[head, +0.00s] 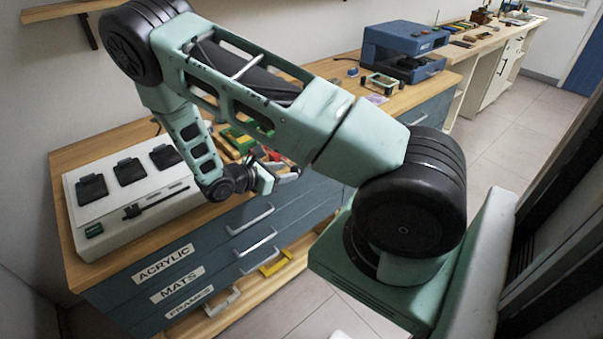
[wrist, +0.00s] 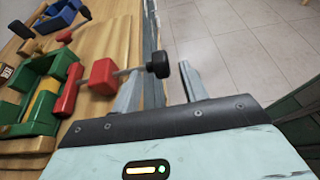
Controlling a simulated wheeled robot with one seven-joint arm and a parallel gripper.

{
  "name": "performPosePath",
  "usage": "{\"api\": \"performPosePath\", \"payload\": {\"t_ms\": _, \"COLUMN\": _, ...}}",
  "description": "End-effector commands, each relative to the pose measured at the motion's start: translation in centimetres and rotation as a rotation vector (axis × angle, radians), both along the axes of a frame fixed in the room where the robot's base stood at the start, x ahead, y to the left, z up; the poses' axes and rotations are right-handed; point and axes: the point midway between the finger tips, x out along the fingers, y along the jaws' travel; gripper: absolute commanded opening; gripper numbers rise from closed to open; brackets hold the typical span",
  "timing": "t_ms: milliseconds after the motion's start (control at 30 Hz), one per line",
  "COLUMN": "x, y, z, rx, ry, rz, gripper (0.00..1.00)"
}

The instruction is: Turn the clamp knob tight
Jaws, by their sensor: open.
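In the wrist view, the black clamp knob (wrist: 159,64) sits at the end of a thin metal rod. The rod runs out of a red clamp block (wrist: 103,76) and past the worktop's front edge. My gripper (wrist: 160,72) is open. Its fingers stand on either side of the knob, with a visible gap on the right; contact on the left cannot be told. In the head view, my gripper (head: 285,178) is low at the worktop's front edge, and the knob is too small to make out there.
A red bar (wrist: 67,90) and a green frame (wrist: 40,95) with a yellow part lie left of the knob. A white press box (head: 130,205) and blue machine (head: 402,50) stand on the worktops. Floor (wrist: 245,45) right of the edge is clear.

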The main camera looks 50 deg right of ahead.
Motion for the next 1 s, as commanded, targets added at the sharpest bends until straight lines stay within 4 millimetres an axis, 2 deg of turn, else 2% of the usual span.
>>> {"api": "performPosePath", "payload": {"t_ms": 100, "x": -0.7, "y": -2.4, "z": -1.3, "rx": -0.001, "ry": 0.001, "rz": -0.004, "gripper": 0.44}}
{"api": "performPosePath", "payload": {"t_ms": 333, "x": -1.4, "y": -5.6, "z": -2.6, "rx": -0.001, "ry": 0.000, "rz": -0.003, "gripper": 0.44}}
{"api": "performPosePath", "payload": {"t_ms": 500, "x": -1.6, "y": -6.6, "z": -2.9, "rx": 0.001, "ry": -0.002, "rz": -0.002, "gripper": 0.44}}
{"api": "performPosePath", "payload": {"t_ms": 800, "x": -1.6, "y": -6.8, "z": -2.9, "rx": 0.001, "ry": -0.002, "rz": -0.002, "gripper": 0.44}}
{"api": "performPosePath", "payload": {"t_ms": 833, "x": -1.6, "y": -6.8, "z": -2.9, "rx": 0.001, "ry": -0.002, "rz": -0.002, "gripper": 0.41}}
{"api": "performPosePath", "payload": {"t_ms": 933, "x": -1.7, "y": -6.8, "z": -2.9, "rx": 0.000, "ry": -0.001, "rz": -0.003, "gripper": 0.13}}
{"api": "performPosePath", "payload": {"t_ms": 967, "x": -1.7, "y": -6.8, "z": -2.9, "rx": 0.000, "ry": 0.000, "rz": -0.002, "gripper": 0.08}}
{"api": "performPosePath", "payload": {"t_ms": 1000, "x": -1.7, "y": -6.8, "z": -2.9, "rx": 0.000, "ry": 0.000, "rz": -0.003, "gripper": 0.08}}
